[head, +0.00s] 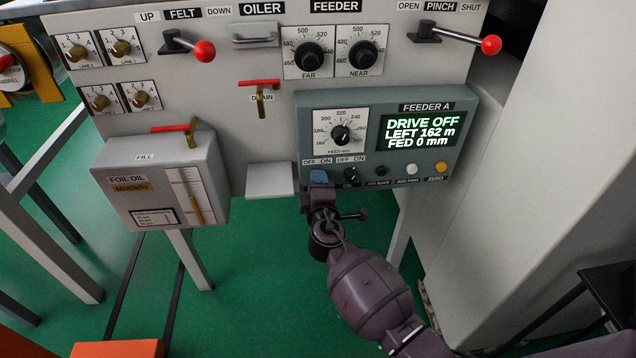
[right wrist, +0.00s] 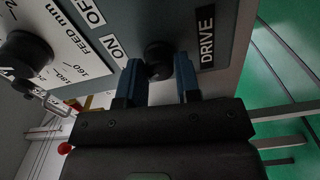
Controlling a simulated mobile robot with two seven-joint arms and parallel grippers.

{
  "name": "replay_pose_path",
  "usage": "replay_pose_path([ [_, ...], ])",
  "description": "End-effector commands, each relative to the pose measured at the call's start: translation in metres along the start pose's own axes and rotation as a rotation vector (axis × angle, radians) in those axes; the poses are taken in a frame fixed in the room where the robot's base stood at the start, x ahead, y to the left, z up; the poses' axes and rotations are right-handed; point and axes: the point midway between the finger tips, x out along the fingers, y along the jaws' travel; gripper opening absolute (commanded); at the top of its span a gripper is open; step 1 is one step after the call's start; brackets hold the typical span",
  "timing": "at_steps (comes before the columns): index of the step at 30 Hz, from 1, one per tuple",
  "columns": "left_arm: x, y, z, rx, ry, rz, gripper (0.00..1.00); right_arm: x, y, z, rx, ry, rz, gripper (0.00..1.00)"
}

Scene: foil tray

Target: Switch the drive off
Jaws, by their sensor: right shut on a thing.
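The grey-green FEEDER A control box (head: 455,105) is on the front of the machine. Its display (head: 422,131) reads DRIVE OFF, LEFT 162 m, FED 0 mm. My right gripper (head: 319,177) is at the box's lower left, under an OFF/ON label. In the right wrist view the blue fingers stand on either side of a black drive knob (right wrist: 157,56), beside the DRIVE label (right wrist: 207,36), and are shut on it. The head view hides this knob behind the fingers. My left gripper is not in view.
A second OFF/ON switch (head: 350,174) is just right of my gripper, with a white button (head: 412,168) and yellow button (head: 441,167) further right. The feed dial (head: 341,135) is above. A foil oil box (head: 160,185) juts out at left.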

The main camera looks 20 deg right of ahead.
Motion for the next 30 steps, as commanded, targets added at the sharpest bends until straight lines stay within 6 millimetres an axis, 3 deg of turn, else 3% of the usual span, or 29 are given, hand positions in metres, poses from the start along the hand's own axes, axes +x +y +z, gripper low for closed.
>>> replay_pose_path([
  [9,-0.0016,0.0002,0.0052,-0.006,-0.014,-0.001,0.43,-0.0005,-0.0011,0.0,-0.107,0.0,-0.001,0.07],
  [24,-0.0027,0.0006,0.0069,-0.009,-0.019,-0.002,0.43,-0.0006,-0.0018,0.0002,-0.125,0.0,-0.002,0.07],
  [25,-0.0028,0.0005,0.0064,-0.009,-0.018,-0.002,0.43,-0.0006,-0.0018,0.0002,-0.125,0.0,-0.002,0.34],
  [30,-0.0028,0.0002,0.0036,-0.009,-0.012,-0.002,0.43,-0.0004,-0.0014,0.0001,-0.124,0.0,-0.001,0.56],
])
